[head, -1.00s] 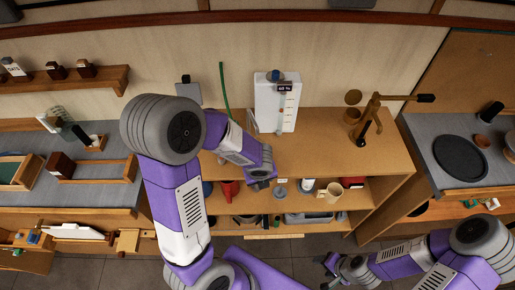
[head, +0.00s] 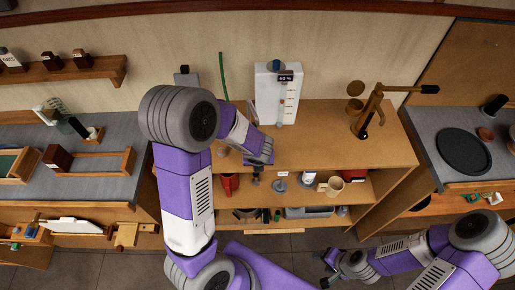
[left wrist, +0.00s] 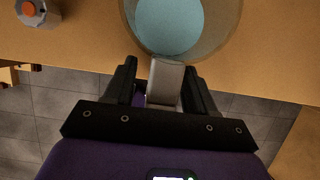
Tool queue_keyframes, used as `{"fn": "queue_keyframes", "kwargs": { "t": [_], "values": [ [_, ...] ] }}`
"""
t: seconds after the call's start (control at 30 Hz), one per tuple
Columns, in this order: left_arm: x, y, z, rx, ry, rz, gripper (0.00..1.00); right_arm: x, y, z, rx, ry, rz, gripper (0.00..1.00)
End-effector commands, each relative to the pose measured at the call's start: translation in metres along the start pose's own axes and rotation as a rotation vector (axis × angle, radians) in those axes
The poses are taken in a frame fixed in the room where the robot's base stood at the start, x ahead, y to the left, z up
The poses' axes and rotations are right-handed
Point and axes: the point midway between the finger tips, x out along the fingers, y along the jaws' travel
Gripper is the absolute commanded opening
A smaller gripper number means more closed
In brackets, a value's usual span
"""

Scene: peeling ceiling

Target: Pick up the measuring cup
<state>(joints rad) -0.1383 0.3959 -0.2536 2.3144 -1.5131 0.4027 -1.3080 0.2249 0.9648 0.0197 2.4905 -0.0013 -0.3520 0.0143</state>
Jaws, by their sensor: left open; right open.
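The measuring cup (left wrist: 210,42) shows at the top of the left wrist view as a round, clear-walled vessel with a teal inside. Its pale grey handle (left wrist: 165,82) points toward me. My left gripper (left wrist: 160,72) is open, with one black finger on each side of the handle and small gaps visible. In the head view my left gripper (head: 257,168) is at the front edge of the wooden counter, and my arm hides most of the cup's surroundings. My right gripper (head: 328,270) is open and empty, low in the head view, away from the counter.
The wooden counter (head: 330,150) carries a white dispenser (head: 277,95) and a brass lever device (head: 368,112). A shelf below holds a beige mug (head: 334,186) and a red object (head: 229,184). An orange-topped container (left wrist: 38,12) stands left of the cup in the left wrist view.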

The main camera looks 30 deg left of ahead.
Motion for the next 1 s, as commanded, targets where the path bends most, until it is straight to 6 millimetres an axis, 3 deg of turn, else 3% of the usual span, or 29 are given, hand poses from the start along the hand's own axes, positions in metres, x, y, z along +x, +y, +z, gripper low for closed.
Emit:
{"fn": "queue_keyframes", "kwargs": {
  "t": [0.07,0.43,1.0],
  "values": [
    [-0.0006,0.0001,0.0002,0.0,0.0,0.0,0.55,-0.0006,-0.0002,-0.0001,0.0,0.0,0.0,0.58],
    [-0.0006,0.0001,0.0,0.0,0.0,0.0,0.0,-0.0005,-0.0002,-0.0001,0.0,0.0,0.0,0.58],
    [-0.0006,0.0001,-0.0002,0.0,0.001,0.0,0.0,-0.0005,-0.0002,0.0,0.0,0.0,0.0,0.58]
  ]
}}
